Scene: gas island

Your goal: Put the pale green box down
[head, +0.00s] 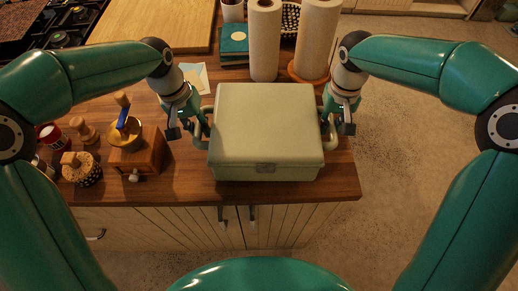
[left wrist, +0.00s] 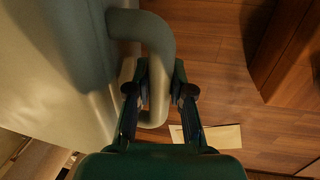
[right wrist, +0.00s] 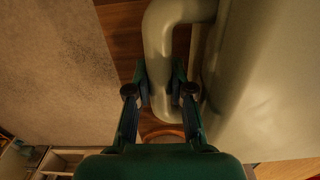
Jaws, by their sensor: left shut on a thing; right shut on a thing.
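The pale green box (head: 265,125) is in the middle of the head view, over the front part of the wooden counter. Its lid is shut and a small latch shows at the front. My left gripper (head: 198,130) is shut on the box's left handle, a curved bar (left wrist: 158,50). My right gripper (head: 329,122) is shut on the right handle (right wrist: 158,40). The box looks level. Its underside is hidden, so I cannot tell whether it touches the counter. The box wall also shows in the left wrist view (left wrist: 55,70) and the right wrist view (right wrist: 265,80).
The wooden counter (head: 190,175) ends just in front of the box. A wooden coffee grinder (head: 140,150) and several small jars stand to the left. Two paper rolls (head: 264,40) and dark green books (head: 234,40) stand behind. Bare floor (head: 400,150) lies to the right.

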